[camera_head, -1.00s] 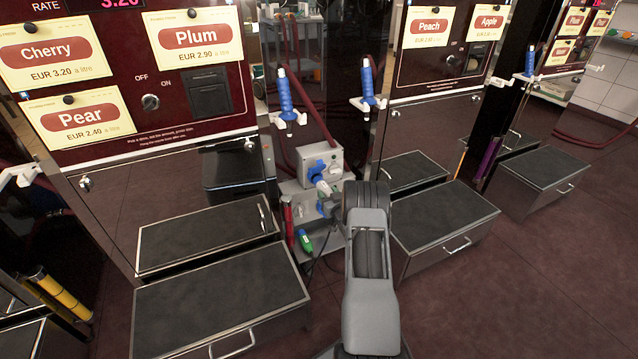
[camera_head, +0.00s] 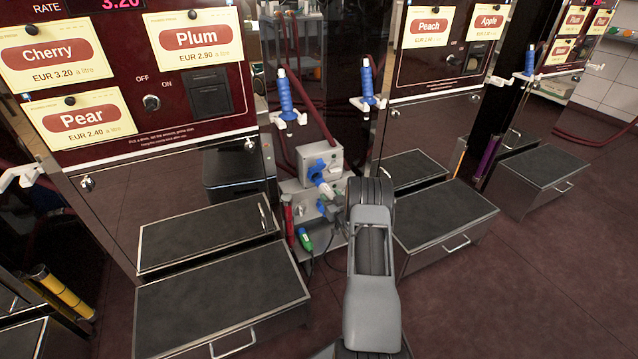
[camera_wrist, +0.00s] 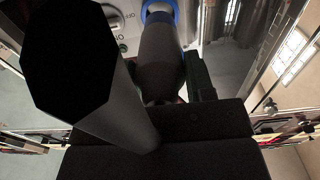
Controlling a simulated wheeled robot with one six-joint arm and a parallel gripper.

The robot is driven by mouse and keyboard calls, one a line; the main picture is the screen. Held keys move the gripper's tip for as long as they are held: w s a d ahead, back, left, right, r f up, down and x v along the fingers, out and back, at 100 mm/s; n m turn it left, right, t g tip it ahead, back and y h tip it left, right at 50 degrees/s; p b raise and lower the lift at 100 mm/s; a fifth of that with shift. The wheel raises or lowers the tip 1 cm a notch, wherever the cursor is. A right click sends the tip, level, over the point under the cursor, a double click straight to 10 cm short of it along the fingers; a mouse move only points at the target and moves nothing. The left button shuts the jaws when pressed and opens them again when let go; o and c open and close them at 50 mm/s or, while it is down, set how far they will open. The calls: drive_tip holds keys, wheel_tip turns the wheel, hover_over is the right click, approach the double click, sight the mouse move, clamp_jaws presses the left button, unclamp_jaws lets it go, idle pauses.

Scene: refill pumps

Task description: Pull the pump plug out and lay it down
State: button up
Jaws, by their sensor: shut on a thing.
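The dark plug (camera_wrist: 160,55) stands in the middle of the wrist view, and my gripper (camera_wrist: 165,88) is shut on it. Its far end meets a blue ring (camera_wrist: 162,8) on the grey socket box (camera_wrist: 118,25). I cannot tell how deep it sits there. In the head view the grey socket box (camera_head: 318,158) stands low between the two machines, with a blue socket (camera_head: 316,170) on its face. A pale plug end (camera_head: 327,190) shows beside it. My forearm hides the fingertips there.
A green-ended plug (camera_head: 305,239) and a red cylinder (camera_head: 288,213) are by the lower box. Dark-topped steps stand left (camera_head: 220,290) and right (camera_head: 445,215). Blue nozzles (camera_head: 285,95) hang above. The brown floor (camera_head: 540,290) is open at the right. A large dark cylinder covers the wrist view's left side.

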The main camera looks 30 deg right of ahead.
drive_tip(key=shift+s+r, duration=0.15)
drive_tip(key=shift+r, duration=0.15)
drive_tip(key=shift+s+a+f+m+h, duration=0.15)
drive_tip(key=shift+s+m+h, duration=0.15)
drive_tip(key=shift+s, duration=0.2)
drive_tip(key=shift+s+a+f+m+h, duration=0.1)
drive_tip(key=shift+s+m+h, duration=0.1)
drive_tip(key=shift+s+h, duration=0.25)
drive_tip(key=s+a+n+y, duration=0.1)
drive_tip(key=s+a+y, duration=0.15)
drive_tip(key=a, duration=1.25)
drive_tip(key=s+a+n+y, duration=0.2)
drive_tip(key=s+a, duration=0.1)
drive_tip(key=a, duration=1.2)
drive_tip(key=s+r+p, duration=0.2)
drive_tip(key=r+p, duration=1.4)
drive_tip(key=s+r+p, duration=0.2)
drive_tip(key=r+p, duration=1.3)
drive_tip(key=r, duration=0.2)
drive_tip(key=shift+p, duration=0.35)
drive_tip(key=shift+s+a, duration=0.1)
